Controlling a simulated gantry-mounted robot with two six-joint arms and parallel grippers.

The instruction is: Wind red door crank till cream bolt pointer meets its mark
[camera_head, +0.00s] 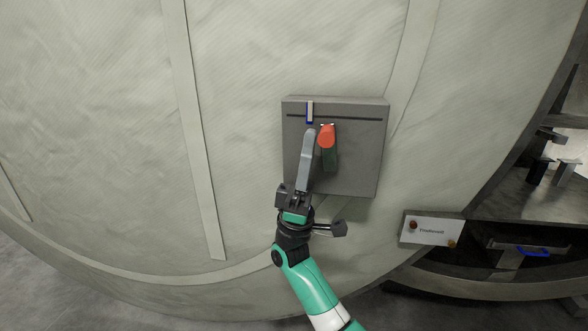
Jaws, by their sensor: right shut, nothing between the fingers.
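A grey door box (360,172) is on the pale padded wall. The red crank knob (327,136) sticks out near its upper middle, with a dark green part (330,160) below it. The small cream pointer (310,108) stands upright at the left part of a dark horizontal slot, with a blue mark (309,122) bordering it; they overlap in this view. My right gripper (311,133) is shut and empty, its tips just left of the red knob. Whether they touch it I cannot tell. The crank's arm is partly hidden. My left gripper is out of view.
The curved, quilted wall with pale straps surrounds the box. Dark shelving (520,200) with a blue-handled item (532,251) stands at the right. Space left of the box is clear.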

